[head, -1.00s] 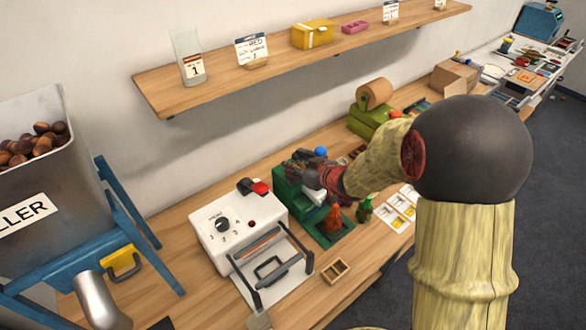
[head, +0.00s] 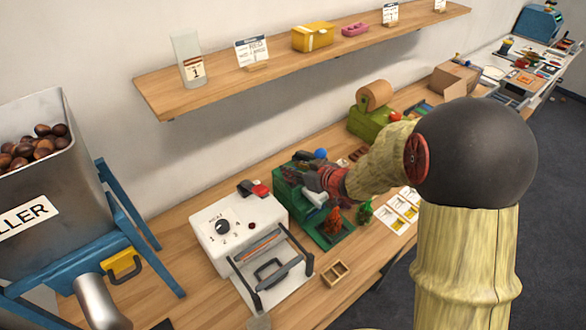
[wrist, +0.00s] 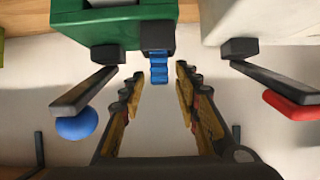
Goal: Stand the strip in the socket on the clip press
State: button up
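The green clip press (head: 286,199) stands on the bench, partly hidden behind my gripper in the head view; its green body (wrist: 100,24) is at the top of the wrist view. A dark socket (wrist: 157,36) sits on its edge, and a ribbed blue strip (wrist: 159,68) shows at it, lined up with it. My gripper (wrist: 160,78) is open, with its fingertips on either side of the strip's free end and gaps visible on both sides. In the head view my gripper (head: 310,181) is at the press, and the strip cannot be made out there.
The press's blue knob (wrist: 77,127) is left of my fingers in the wrist view. A white sealer (head: 215,235) stands left of the press. A small wooden tray (head: 335,273), a red net bag (head: 333,221) and a green one (head: 364,211) are nearby. A shelf (head: 290,72) runs above.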

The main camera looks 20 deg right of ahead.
jog(key=s+d+r+m+g+h+p, duration=0.1)
jog(key=s+d+r+m+h+p, duration=0.1)
jog(key=s+d+r+h, duration=0.45)
jog(key=s+d+r+m+h+p, duration=0.15)
jog(key=s+d+r, duration=0.25)
jog(key=s+r, duration=0.6)
jog(key=s+a+r+g+y, duration=0.1)
jog(key=s+a+g, duration=0.1)
jog(key=s+a, duration=0.3)
jog(key=s+a+r+m+g+y, duration=0.1)
jog(key=s+a, duration=0.4)
jog(key=s, duration=0.7)
jog(key=shift+s+a+r+g+y, duration=0.35)
jog(key=shift+g+y, duration=0.25)
jog(key=shift+g, duration=0.2)
